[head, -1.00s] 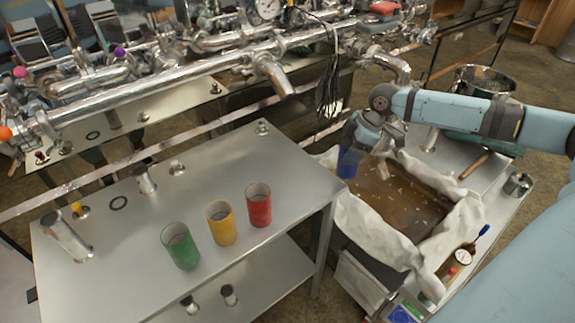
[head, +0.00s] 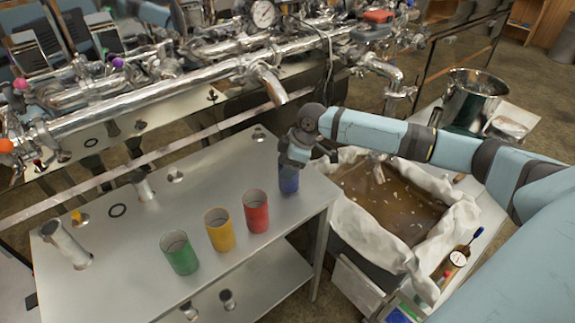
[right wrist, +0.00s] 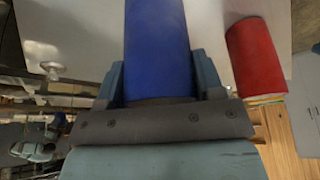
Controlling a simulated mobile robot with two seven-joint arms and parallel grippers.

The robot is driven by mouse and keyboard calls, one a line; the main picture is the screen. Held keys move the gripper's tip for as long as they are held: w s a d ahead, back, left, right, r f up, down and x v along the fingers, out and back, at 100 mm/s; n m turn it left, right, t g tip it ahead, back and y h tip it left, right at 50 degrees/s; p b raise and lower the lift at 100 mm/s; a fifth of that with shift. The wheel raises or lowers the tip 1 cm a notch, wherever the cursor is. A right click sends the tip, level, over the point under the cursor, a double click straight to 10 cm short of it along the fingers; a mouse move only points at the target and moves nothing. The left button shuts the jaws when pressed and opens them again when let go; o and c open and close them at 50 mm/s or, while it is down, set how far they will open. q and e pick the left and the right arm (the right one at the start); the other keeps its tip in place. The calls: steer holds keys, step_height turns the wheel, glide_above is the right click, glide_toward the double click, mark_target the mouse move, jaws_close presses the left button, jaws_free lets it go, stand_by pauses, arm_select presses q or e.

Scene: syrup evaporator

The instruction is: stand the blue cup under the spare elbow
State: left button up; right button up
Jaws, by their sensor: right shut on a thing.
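My right gripper (head: 292,160) is shut on the blue cup (head: 289,181), at the back right of the steel table. The cup looks upright; I cannot tell whether its base touches the table. In the right wrist view the blue cup (right wrist: 157,48) sits between the two fingers. One pipe elbow (head: 270,84) points down from the long pipe, behind and left of the cup. Another elbow (head: 393,82) bends down at the right, toward the cloth-lined trough. I cannot tell which is the spare one. My left gripper is not in view.
The red cup (head: 255,211), yellow cup (head: 220,230) and green cup (head: 180,253) stand in a row on the steel table (head: 140,220), left of the blue cup. The cloth-lined trough (head: 362,250) lies right of the table.

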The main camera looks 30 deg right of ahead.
steer(key=shift+f, duration=0.3)
steer(key=o, duration=1)
steer(key=v, duration=1.2)
steer(key=shift+s, duration=0.1)
